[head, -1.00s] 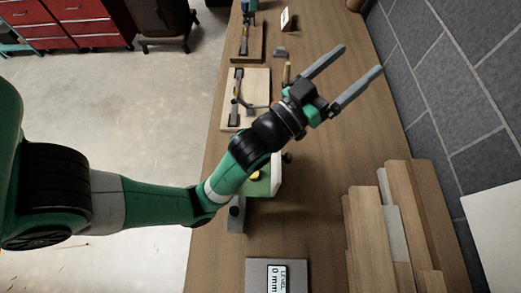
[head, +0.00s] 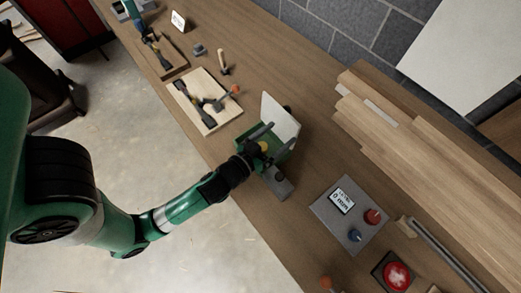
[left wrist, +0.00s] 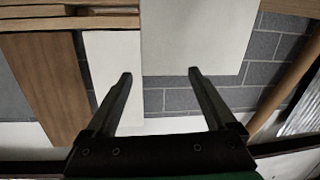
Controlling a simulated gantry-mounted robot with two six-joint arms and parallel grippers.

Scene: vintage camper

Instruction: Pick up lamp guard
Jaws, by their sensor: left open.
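I cannot tell for sure which thing is the lamp guard. A green device with an upright white panel (head: 281,121) and a yellow round part (head: 264,147) stands on the bench. My left gripper (head: 280,132) is over this device in the head view, its two fingers spread and partly hiding it. Whether the fingers touch it is unclear. In the left wrist view my left gripper (left wrist: 161,75) is open with nothing between the fingers. My right gripper is not in view.
A grey level box (head: 346,216) with red and blue knobs and a red button (head: 397,276) are at the right. Stacked planks (head: 420,135) lie along the wall. A tool board (head: 206,98) and small hammer (head: 223,62) are farther back. Bare bench (head: 310,105) lies between.

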